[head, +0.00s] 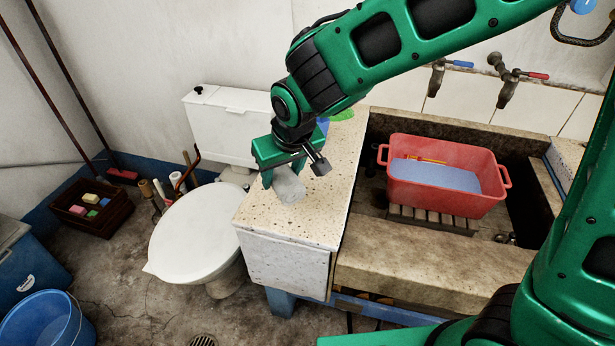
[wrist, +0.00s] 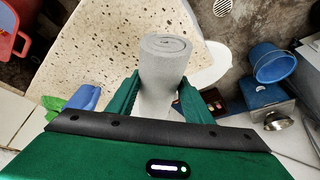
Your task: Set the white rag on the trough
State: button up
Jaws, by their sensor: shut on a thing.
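The white rag (head: 289,188) is a pale grey-white roll. My gripper (head: 284,174) is shut on it, above the speckled top at the left end of the stone trough (head: 430,265). I cannot tell whether the rag touches that top. In the wrist view the rag (wrist: 165,62) stands out between the two green fingers of my gripper (wrist: 160,92), its round end facing away from me. The speckled top (wrist: 110,45) lies beyond it. The part of the rag between the fingers is partly hidden.
A red tub (head: 440,195) with blue contents stands on slats in the basin. Green (head: 342,114) and blue items lie at the back of the speckled top. A white toilet (head: 195,235) stands left. The front of the speckled top (head: 290,222) is clear.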

jog(key=w+d+f, duration=0.3)
jog(key=w+d, duration=0.1)
jog(key=shift+w+d+f, duration=0.2)
jog(key=shift+f, duration=0.2)
jog(key=shift+w+f, duration=0.1)
jog(key=shift+f, duration=1.95)
jog(key=shift+f, duration=0.1)
jog(key=o, duration=1.2)
jog(key=v, duration=1.2)
